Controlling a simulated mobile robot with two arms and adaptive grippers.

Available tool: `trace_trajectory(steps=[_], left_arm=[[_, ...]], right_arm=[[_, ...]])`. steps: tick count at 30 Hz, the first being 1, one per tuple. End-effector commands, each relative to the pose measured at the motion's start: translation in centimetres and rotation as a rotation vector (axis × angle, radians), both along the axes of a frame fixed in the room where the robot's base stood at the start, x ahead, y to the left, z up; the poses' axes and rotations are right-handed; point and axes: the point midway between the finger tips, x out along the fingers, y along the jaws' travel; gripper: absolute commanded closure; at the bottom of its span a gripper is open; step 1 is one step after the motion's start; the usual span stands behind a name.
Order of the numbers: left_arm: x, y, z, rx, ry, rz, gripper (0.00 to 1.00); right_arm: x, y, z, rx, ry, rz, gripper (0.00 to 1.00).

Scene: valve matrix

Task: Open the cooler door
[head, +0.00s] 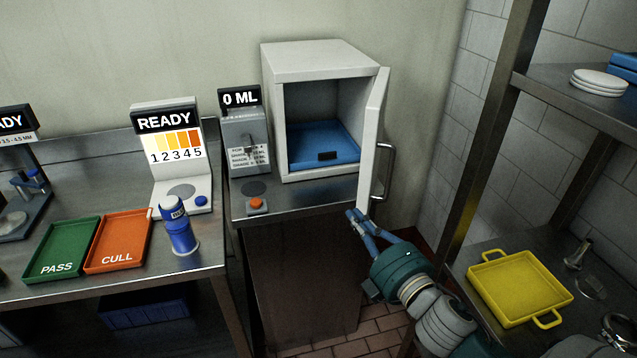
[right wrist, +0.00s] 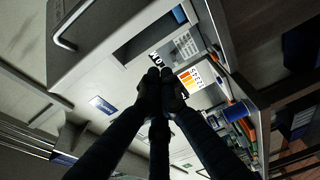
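The white cooler (head: 318,60) stands on the metal counter. Its door (head: 372,140) is swung open on the right side, seen at a steep angle. The door's bar handle (head: 382,170) is on its outer face. Inside the cooler is a blue tray (head: 310,163) with a small dark block on it. My right gripper (head: 357,213) is below the door's lower edge, apart from the handle. Its fingertips (right wrist: 159,74) are together, with nothing seen between them. The handle shows at upper left in the right wrist view (right wrist: 64,24). My left gripper is not in view.
A dispenser reading "0 ML" (head: 241,99) stands left of the cooler.

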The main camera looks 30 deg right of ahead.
Motion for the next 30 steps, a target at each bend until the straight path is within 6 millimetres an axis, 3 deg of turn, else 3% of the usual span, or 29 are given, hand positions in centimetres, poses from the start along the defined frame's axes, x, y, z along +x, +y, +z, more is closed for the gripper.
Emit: trace_trajectory(steps=[4,8,14,23,30], left_arm=[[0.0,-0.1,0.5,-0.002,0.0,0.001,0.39],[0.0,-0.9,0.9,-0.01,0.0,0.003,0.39],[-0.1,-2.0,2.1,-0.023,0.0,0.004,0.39],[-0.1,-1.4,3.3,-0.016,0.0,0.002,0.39],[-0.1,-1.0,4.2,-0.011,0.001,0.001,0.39]], right_arm=[[-0.3,-0.5,0.6,-0.079,-0.009,-0.043,1.0],[0.8,-0.6,0.7,-0.087,-0.011,-0.045,1.0],[4.6,-1.0,1.0,-0.086,-0.014,-0.044,1.0],[9.5,-1.3,0.8,-0.084,-0.011,-0.043,1.0],[7.5,-3.3,0.5,-0.084,-0.007,-0.043,1.0]])
